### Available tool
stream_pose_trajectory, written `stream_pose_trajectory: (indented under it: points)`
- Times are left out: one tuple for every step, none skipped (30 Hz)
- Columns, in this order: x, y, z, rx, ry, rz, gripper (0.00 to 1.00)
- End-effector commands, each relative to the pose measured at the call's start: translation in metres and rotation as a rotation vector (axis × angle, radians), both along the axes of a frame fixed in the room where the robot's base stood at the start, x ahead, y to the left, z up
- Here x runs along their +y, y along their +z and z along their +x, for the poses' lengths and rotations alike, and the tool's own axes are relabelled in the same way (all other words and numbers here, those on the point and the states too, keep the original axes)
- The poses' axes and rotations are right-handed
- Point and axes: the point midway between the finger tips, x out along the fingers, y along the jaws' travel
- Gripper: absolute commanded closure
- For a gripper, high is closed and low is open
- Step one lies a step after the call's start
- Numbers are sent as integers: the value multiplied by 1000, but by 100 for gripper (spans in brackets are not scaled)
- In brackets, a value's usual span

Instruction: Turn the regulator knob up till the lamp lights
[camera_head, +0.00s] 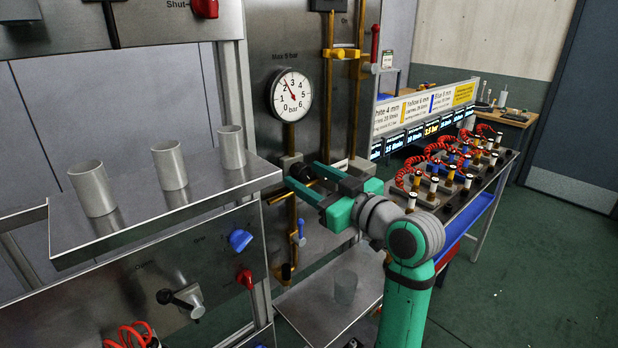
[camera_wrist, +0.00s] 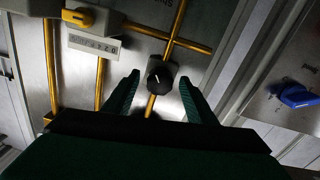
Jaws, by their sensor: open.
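The regulator knob (camera_wrist: 160,77) is black and round with a pale mark line, and sits on a brass pipe on the metal panel. In the wrist view it lies between the two fingers of my gripper (camera_wrist: 160,90), which is open with a gap on each side. In the head view my gripper (camera_head: 318,186) reaches the panel below the gauge, and the dark knob (camera_head: 300,171) shows at its fingertips. The round pressure gauge (camera_head: 291,95) is white, marked in bar, with its needle pointing up and left, a little short of 3. I cannot make out a lit lamp.
A metal shelf (camera_head: 130,225) with several grey cups stands left of my gripper. Below it are a blue knob (camera_head: 240,240) and a red handle (camera_head: 245,279). A bench with coloured fittings and red coiled hoses (camera_head: 408,175) stands to the right.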

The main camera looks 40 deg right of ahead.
Motion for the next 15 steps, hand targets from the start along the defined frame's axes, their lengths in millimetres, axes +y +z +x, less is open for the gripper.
stream_pose_trajectory:
  points:
    - [0, 0, 2, 0, 0, 0, 49]
    - [0, 0, 2, 0, 0, 0, 49]
    - [0, 0, 3, 1, 0, 0, 49]
    - [0, 0, 3, 1, 0, 0, 49]
    - [0, 0, 3, 1, 0, 0, 49]
    - [0, 0, 3, 0, 0, 0, 49]
    - [0, 0, 3, 0, 0, 0, 49]
    - [0, 0, 3, 0, 0, 0, 49]
    - [0, 0, 3, 0, 0, 0, 49]
    - [0, 0, 3, 0, 0, 0, 51]
    - [0, 0, 3, 0, 0, 0, 59]
    - [0, 0, 3, 0, 0, 0, 68]
    - [0, 0, 3, 0, 0, 0, 75]
    - [0, 0, 3, 0, 0, 0, 82]
    - [0, 0, 3, 0, 0, 0, 90]
